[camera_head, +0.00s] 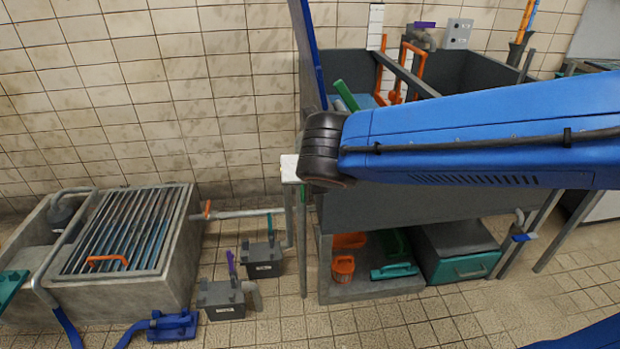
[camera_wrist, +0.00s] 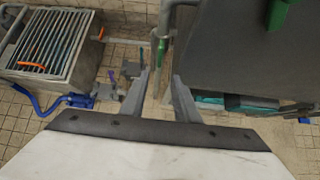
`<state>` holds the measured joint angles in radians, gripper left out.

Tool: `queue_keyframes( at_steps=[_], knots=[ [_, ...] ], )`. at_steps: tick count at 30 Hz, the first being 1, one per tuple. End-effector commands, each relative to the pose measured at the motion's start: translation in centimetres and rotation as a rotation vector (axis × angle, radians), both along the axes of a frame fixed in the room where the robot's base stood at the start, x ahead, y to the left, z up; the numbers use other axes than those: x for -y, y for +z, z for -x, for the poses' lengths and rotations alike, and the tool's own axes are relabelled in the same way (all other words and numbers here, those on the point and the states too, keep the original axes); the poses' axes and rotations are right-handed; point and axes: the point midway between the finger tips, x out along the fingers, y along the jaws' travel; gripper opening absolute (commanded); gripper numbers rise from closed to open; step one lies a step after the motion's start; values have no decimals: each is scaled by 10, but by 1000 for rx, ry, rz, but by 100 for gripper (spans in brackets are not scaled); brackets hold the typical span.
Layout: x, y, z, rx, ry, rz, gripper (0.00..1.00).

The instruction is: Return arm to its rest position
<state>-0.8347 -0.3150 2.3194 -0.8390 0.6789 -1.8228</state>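My gripper (camera_wrist: 161,78) shows in the wrist view, its two grey fingers apart with only pipework and floor visible between them. It is open and empty. In the head view my blue arm reaches in from the right, across the front of a dark grey sink tank (camera_head: 420,208). A black joint is at its left end, and my gripper is hidden from that view. The tank's dark wall (camera_wrist: 240,45) fills the upper right of the wrist view.
A concrete basin with a metal grate (camera_head: 120,230) stands at left; it also shows in the wrist view (camera_wrist: 50,45). Two grey valve boxes (camera_head: 262,258) and a blue pump (camera_head: 172,325) sit on the floor. A grey-and-teal toolbox (camera_head: 455,250) is under the tank. Floor in front is clear.

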Motion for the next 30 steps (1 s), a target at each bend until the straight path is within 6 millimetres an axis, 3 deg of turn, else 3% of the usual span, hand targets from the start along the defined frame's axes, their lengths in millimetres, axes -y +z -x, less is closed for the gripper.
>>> queue_keyframes(
  at_steps=[5,8,18,24,30],
  knots=[
    [10,0,0,-9,-48,-32,28],
    [34,-1,1,-34,-175,-113,28],
    [150,-12,32,-134,-914,-602,28],
    [201,-23,65,-160,-1360,-901,28],
    [237,-34,104,-160,-1799,-1202,28]
  ],
)
